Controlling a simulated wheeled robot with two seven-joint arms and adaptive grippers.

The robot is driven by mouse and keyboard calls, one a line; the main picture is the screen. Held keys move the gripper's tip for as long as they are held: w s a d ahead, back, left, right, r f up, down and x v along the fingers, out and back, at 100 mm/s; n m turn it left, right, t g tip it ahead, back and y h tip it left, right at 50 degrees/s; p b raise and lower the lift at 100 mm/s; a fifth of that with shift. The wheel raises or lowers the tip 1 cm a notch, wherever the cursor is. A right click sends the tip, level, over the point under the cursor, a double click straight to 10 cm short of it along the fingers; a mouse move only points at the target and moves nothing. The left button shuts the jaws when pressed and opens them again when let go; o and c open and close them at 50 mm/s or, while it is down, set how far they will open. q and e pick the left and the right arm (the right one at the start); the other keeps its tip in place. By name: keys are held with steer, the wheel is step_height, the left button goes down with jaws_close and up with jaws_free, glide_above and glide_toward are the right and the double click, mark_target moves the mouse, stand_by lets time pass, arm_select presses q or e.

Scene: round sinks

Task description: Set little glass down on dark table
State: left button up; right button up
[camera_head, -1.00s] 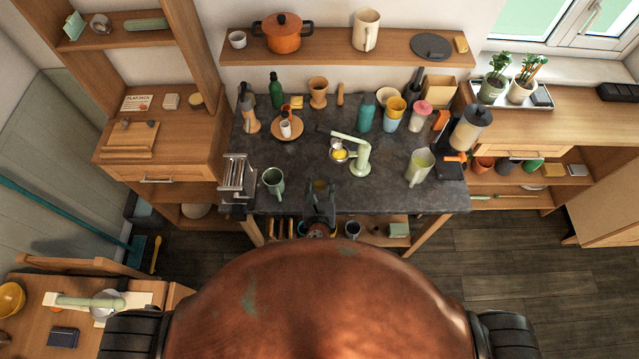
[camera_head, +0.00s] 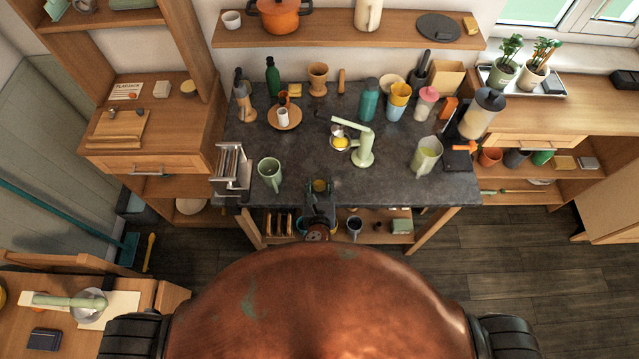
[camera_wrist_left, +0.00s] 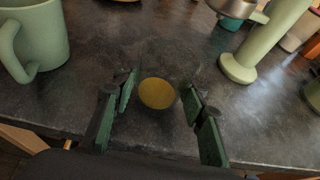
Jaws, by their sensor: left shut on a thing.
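The little glass (camera_wrist_left: 157,93) is clear, with yellow contents. It is between the fingers of my left gripper (camera_wrist_left: 152,108), which is shut on it. In the head view the yellow of the glass (camera_head: 319,186) shows just beyond my left gripper (camera_head: 319,200), at the front edge of the dark table (camera_head: 310,155). In the left wrist view the stone-like table top (camera_wrist_left: 180,30) lies behind and below the glass. I cannot tell whether the glass touches it. My right gripper is not in view.
A green mug (camera_head: 270,174) stands left of the glass and a pale green press (camera_head: 364,150) stands right of it. Bare table top lies around the glass.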

arm_select(q)
steer(key=shift+f+b, duration=0.3)
steer(key=shift+f, duration=0.25)
stand_by(0.4)
steer(key=o, duration=1.4)
